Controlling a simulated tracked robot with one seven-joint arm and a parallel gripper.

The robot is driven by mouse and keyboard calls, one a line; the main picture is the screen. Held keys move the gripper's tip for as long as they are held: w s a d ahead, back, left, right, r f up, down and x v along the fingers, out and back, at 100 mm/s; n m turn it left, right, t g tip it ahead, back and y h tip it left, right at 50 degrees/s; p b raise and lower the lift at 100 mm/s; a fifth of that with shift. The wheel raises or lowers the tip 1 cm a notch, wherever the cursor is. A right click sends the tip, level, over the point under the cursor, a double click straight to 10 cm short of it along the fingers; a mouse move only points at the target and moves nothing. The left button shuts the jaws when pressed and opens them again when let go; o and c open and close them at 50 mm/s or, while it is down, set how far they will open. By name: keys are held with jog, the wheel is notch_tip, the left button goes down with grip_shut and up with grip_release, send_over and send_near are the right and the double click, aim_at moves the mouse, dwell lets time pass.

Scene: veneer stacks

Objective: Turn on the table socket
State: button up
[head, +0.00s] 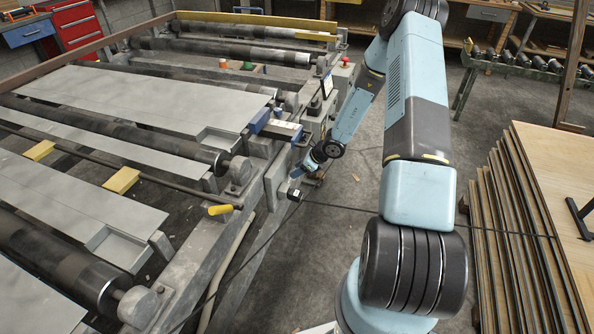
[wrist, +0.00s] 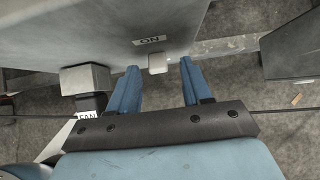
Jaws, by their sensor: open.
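In the wrist view, a grey metal face carries a small ON label (wrist: 150,40), seen upside down. Just below the label is a small light-grey switch or button (wrist: 158,63). My gripper (wrist: 159,75) is open, its two blue fingers on either side of the switch with gaps to both; contact is not visible. To the left, a grey block (wrist: 86,78) sits above a black plug with a FAN label (wrist: 87,115). In the head view, my gripper (head: 299,171) is at the machine's edge, and its fingertips are too small to make out.
A black cable (head: 400,212) runs across the aisle from a small black plug (head: 295,195) toward the stacked veneer sheets (head: 545,220) at right. The roller machine (head: 110,150) fills the left. Grey floor lies between.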

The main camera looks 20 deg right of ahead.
jog(key=s+d+r, duration=0.1)
jog(key=s+d, duration=0.6)
jog(key=d, duration=0.4)
jog(key=shift+s+r, duration=0.3)
jog(key=shift+s, duration=0.1)
jog(key=w+a+r+n, duration=0.1)
jog(key=a+r+n, duration=0.25)
jog(key=r, duration=0.75)
jog(key=w+a+r+n, duration=0.15)
jog(key=r+n, duration=0.35)
jog(key=r, duration=0.7)
jog(key=s+a+r+n, duration=0.4)
jog(key=s+r, duration=0.1)
jog(key=r, duration=0.3)
jog(key=s+a+r+n+g+h, duration=0.1)
jog(key=s+a+r+n+h, duration=0.15)
jog(key=s+r, duration=0.3)
jog(key=s+a+r+n+h, duration=0.1)
jog(key=s+a+r+n, duration=0.1)
jog(key=s+r+n, duration=0.3)
jog(key=s+d+r+n+t+h, duration=0.1)
jog(key=s+r, duration=0.3)
jog(key=s, duration=0.4)
jog(key=s+d+r+n+t+h, duration=0.1)
jog(key=s+r+n, duration=0.3)
jog(key=s, duration=0.4)
jog(key=shift+r+h, duration=0.15)
jog(key=shift+h, duration=0.3)
